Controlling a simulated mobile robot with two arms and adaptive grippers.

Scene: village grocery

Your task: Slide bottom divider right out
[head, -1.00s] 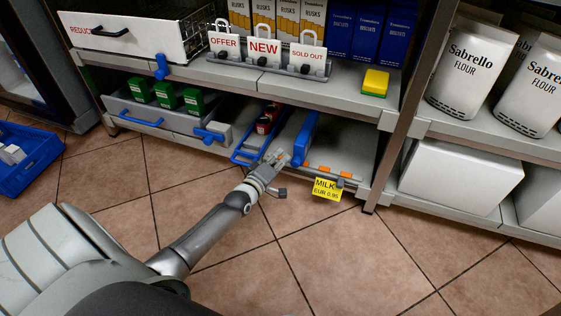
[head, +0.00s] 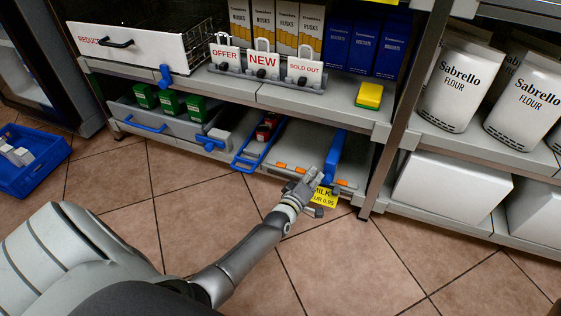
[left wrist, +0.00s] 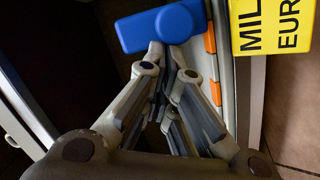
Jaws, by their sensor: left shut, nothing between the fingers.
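The blue bottom divider (head: 335,155) stands on the bottom shelf, near its right end, with its front end at the shelf's front edge. My left gripper (head: 312,179) is at that front end, shut and empty. In the left wrist view the divider's blue front end (left wrist: 160,27) lies just past the shut fingertips (left wrist: 167,50); whether they touch it I cannot tell. The yellow milk price tag (head: 324,196) hangs at the shelf edge, partly hidden by my gripper in the head view. My right gripper is not in view.
Orange marks (head: 290,167) line the bottom shelf's front. A blue-framed pusher tray (head: 250,154) with small red items stands left of the now bare shelf stretch. A grey drawer with green boxes (head: 170,104) is further left. An upright post (head: 385,150) stands to the right.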

